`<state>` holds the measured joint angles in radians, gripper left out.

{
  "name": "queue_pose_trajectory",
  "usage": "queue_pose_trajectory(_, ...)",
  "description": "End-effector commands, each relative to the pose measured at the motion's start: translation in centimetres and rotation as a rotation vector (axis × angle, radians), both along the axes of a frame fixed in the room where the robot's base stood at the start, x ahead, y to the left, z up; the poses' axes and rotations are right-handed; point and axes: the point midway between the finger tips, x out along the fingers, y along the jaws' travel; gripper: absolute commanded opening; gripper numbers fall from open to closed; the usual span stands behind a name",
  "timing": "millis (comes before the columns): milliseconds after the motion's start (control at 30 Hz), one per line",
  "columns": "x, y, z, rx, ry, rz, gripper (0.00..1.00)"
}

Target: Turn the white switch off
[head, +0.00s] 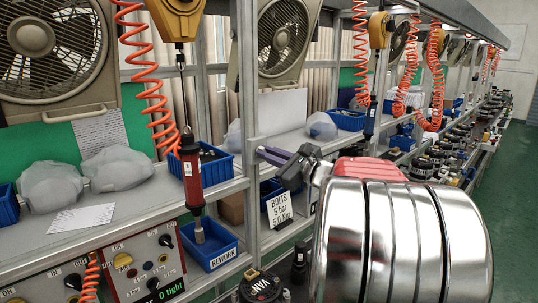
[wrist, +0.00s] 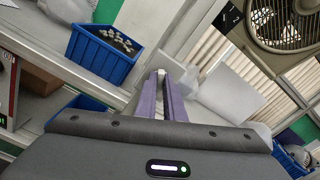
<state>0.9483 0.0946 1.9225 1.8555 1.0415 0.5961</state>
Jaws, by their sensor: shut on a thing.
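My gripper (head: 262,152) reaches left from my silver arm, its purple fingers pointing at the grey upright post above the bench. The wrist view shows the two fingers (wrist: 161,78) close together, with the white switch (wrist: 161,71) as a small pale piece between their tips. The fingers are shut on it. Its mount and its on or off position are hidden by the fingers and too small to tell. In the head view the switch itself is not clear behind the fingertips.
A red hanging screwdriver (head: 192,175) and blue bins (head: 212,248) stand left of the post. A control panel (head: 150,262) with knobs is below the shelf. The green aisle floor (head: 505,170) at the right is clear.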

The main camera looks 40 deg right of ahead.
Motion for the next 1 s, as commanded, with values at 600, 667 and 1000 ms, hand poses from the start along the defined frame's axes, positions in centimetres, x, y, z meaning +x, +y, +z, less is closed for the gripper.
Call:
queue_pose_trajectory(600,-0.02,0.07,-0.25,-0.089,0.001,0.0,0.0)
queue_pose_trajectory(667,-0.02,0.07,-0.25,-0.089,0.001,0.0,0.0)
queue_pose_trajectory(1000,-0.01,0.07,-0.13,-0.088,-0.001,0.001,0.27)
